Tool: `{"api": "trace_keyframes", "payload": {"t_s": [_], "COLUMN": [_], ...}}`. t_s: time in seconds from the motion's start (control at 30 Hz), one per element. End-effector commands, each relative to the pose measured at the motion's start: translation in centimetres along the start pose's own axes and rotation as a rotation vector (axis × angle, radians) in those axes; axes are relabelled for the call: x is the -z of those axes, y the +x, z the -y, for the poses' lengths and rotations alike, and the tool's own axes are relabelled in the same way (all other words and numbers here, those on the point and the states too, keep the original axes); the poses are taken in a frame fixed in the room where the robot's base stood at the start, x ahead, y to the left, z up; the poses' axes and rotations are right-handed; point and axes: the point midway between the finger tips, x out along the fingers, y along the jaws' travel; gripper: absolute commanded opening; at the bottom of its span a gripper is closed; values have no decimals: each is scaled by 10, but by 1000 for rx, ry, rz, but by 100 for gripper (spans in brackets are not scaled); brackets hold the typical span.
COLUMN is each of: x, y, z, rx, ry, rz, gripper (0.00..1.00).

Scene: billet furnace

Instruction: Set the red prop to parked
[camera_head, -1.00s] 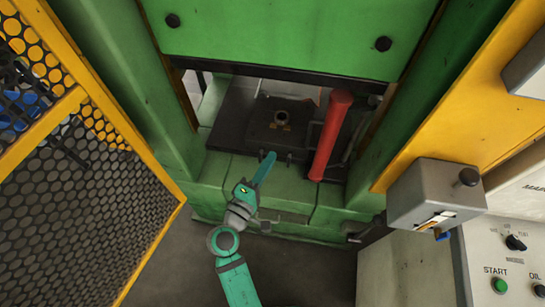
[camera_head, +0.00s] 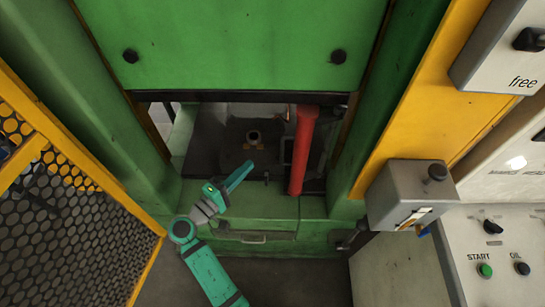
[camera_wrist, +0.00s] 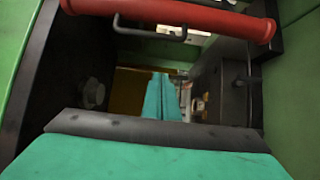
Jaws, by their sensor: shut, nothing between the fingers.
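The red prop (camera_head: 302,150) is a red cylinder standing roughly upright at the right side of the green press opening, its top near the lower edge of the ram. In the wrist view the red prop (camera_wrist: 175,14) crosses the top of the picture, with a dark bent handle below it. My gripper (camera_head: 247,168) is teal, shut and empty, in front of the opening and to the left of the prop, apart from it. In the wrist view its shut fingers (camera_wrist: 163,98) show at the middle, below the prop.
The green ram (camera_head: 235,45) hangs above the opening, over a dark bed (camera_head: 215,150). A yellow mesh guard (camera_head: 75,205) stands at left. A grey box with a knob (camera_head: 410,193) and a control panel (camera_head: 500,255) stand at right.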

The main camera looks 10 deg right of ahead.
Motion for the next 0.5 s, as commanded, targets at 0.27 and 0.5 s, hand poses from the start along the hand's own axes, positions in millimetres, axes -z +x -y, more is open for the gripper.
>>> {"api": "trace_keyframes", "payload": {"t_s": [0.27,0.5], "x": [-2,-2], "y": [11,50], "z": [0,-1], "rx": [0,0], "ry": [0,1], "rz": [5,7], "gripper": [0,0]}}
